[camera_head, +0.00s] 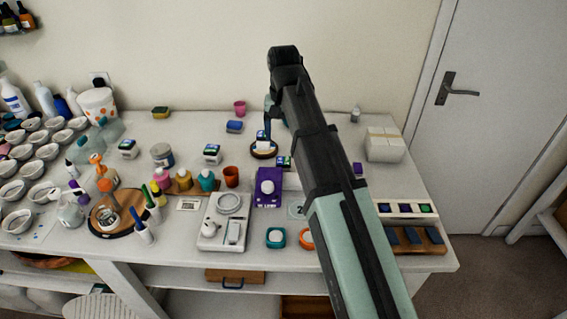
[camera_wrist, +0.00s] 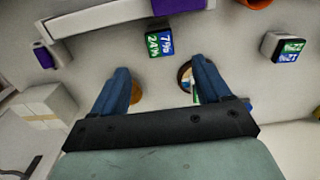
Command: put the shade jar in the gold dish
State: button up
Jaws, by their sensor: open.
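Several white jars with blue-green labels look alike; I cannot tell which is the shade jar. One (camera_head: 263,142) stands in a round brown-rimmed dish (camera_head: 256,154); that dish (camera_wrist: 184,72) is partly behind the right finger in the wrist view. Another jar (camera_head: 284,162) stands behind the purple device, its label (camera_wrist: 160,42) facing the wrist camera. An ochre-gold edge (camera_wrist: 137,92) beside the left finger may be the gold dish; mostly hidden. My gripper (camera_wrist: 160,70) is open, with nothing between its fingers. In the head view my gripper (camera_head: 268,112) is above the table's back part.
More labelled jars stand at left (camera_head: 128,149) and centre (camera_head: 212,154). An orange cup (camera_head: 231,177), the purple device (camera_head: 269,188), a blue sponge (camera_head: 234,127) and a white box (camera_head: 384,145) surround the area. My arm covers part of the table.

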aim_at(283, 160)
jog(key=f, duration=0.6)
jog(key=shift+a+f, duration=0.25)
jog(key=shift+f, duration=0.05)
jog(key=shift+d+f, duration=0.15)
jog(key=shift+f, duration=0.65)
jog(key=shift+d+f, duration=0.1)
jog(key=shift+f, duration=1.7)
jog(key=shift+c, duration=0.2)
jog(key=c, duration=1.2)
